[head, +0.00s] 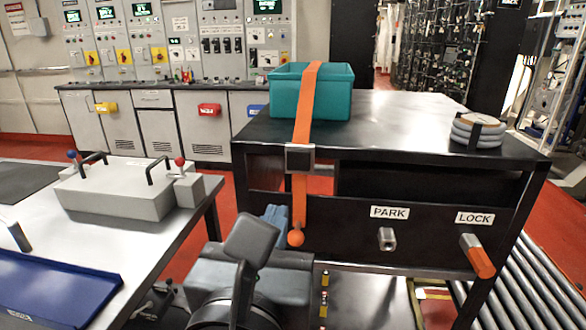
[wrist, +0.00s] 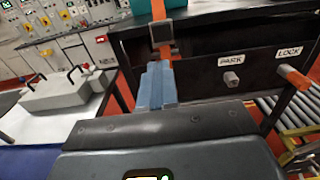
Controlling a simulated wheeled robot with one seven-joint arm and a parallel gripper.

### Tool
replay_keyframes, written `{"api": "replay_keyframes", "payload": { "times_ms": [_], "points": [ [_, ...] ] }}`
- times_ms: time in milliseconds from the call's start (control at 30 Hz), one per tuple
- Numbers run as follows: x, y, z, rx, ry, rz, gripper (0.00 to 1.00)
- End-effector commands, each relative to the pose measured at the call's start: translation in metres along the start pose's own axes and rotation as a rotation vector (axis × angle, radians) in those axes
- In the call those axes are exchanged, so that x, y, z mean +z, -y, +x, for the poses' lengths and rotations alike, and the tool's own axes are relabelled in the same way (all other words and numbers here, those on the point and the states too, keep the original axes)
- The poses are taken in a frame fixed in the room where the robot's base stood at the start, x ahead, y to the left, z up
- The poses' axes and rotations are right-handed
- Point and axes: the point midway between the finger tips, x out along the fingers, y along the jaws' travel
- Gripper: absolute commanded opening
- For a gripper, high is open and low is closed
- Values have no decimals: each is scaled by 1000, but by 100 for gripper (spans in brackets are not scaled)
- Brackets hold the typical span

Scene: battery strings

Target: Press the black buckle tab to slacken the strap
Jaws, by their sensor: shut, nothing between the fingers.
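An orange strap (head: 302,110) runs over a teal bin (head: 335,98) on the black table and hangs down its front. A square black buckle (head: 299,158) with a grey rim sits on the strap at the table's front edge; it also shows in the wrist view (wrist: 161,32). The strap's tail ends in an orange ball (head: 296,238). My gripper (head: 274,213), with blue fingers, is shut and empty. It is below and slightly left of the buckle in the head view, apart from it. In the wrist view my fingers (wrist: 157,68) hide the lower strap.
PARK and LOCK labels mark the table front, with a grey peg (head: 387,239) and an orange-ended handle (head: 478,256) below. A coiled grey hose (head: 478,131) lies on the table. A side bench (head: 170,240) at left holds a grey box and blue tray (head: 50,290).

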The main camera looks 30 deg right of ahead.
Motion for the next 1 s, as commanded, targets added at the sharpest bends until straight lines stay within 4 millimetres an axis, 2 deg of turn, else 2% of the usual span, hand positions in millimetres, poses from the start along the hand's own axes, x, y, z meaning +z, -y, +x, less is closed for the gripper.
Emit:
{"api": "replay_keyframes", "payload": {
  "times_ms": [167,267,700,833,1000],
  "points": [
    [0,0,5,0,1,1,0],
    [0,1,16,-3,0,1,0],
    [0,0,100,-2,-1,2,0],
    [0,0,120,-1,0,3,0],
    [0,0,136,1,0,2,0]
  ]
}}
